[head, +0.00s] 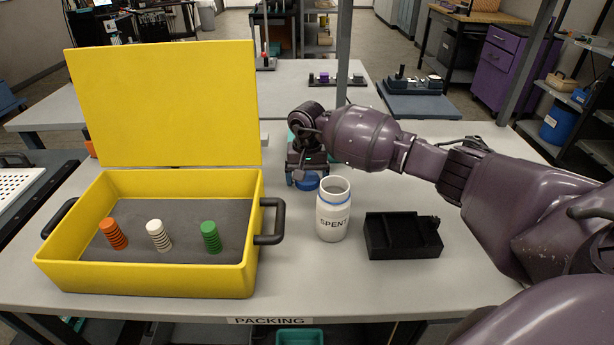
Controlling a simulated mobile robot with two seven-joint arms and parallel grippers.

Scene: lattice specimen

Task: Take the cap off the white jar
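The white jar (332,217), marked SPENT, stands upright on the table with its mouth open and bare. A blue band shows around its neck. The blue cap (307,182) is off the jar, just behind it and to the left. My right gripper (307,178) points down with its fingers around the cap and looks shut on it. I cannot tell whether the cap touches the table. The far finger is partly hidden. My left gripper is not in view.
An open yellow case (150,280) on the left holds an orange, a white and a green ribbed piece. A black tray (402,238) sits right of the jar. My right arm spans the table's right side. The front strip of the table (420,290) is clear.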

